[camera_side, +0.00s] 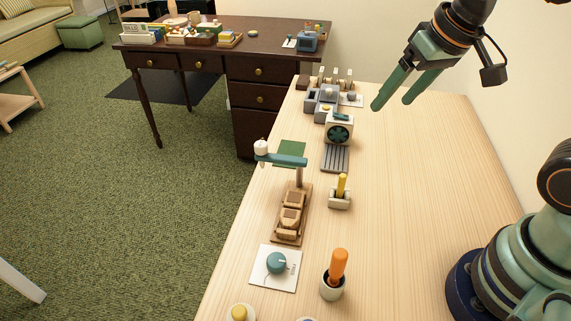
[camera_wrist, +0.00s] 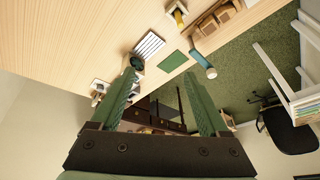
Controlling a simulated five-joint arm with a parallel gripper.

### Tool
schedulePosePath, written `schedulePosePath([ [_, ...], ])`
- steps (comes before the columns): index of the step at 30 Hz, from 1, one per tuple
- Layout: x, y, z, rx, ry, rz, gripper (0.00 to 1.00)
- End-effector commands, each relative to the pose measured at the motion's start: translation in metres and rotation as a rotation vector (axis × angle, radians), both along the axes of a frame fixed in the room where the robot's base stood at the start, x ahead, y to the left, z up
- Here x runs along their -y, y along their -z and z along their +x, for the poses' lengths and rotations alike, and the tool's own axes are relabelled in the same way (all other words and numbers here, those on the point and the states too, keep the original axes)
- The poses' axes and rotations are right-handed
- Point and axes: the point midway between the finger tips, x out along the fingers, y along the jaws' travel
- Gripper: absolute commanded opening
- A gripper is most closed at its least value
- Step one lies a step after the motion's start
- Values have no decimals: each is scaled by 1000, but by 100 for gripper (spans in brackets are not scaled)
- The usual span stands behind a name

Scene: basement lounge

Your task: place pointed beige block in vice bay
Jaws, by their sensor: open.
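My gripper (camera_side: 392,103) is open and empty, raised above the far right part of the pale wooden table. In the wrist view its two green fingers (camera_wrist: 159,76) are apart with nothing between them. I cannot single out a pointed beige block. Brown wooden blocks (camera_side: 291,216) sit in a row on a wooden base left of the table's middle. Grey block-like fixtures (camera_side: 322,98) stand at the table's far end; I cannot tell which one is the vice bay. A white device with a dark green wheel (camera_side: 338,132) stands in front of them.
A post with a teal arm (camera_side: 287,160) overhangs the wooden base. A pale holder with a yellow peg (camera_side: 341,190), a cup with an orange handle (camera_side: 338,267) and a teal knob (camera_side: 276,262) stand nearer. The table's right side (camera_side: 410,190) is clear. A dark desk (camera_side: 260,71) stands beyond.

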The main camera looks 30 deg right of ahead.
Motion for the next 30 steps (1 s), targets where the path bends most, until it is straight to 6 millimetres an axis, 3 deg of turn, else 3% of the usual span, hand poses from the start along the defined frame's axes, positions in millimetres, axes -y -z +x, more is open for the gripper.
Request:
schedulePosePath([
  [3, 17, -4, -11, 56, -59, -50, 78],
  [7, 25, -4, -17, 80, -99, -84, 78],
  [30, 26, -4, -17, 82, -108, -90, 78],
])
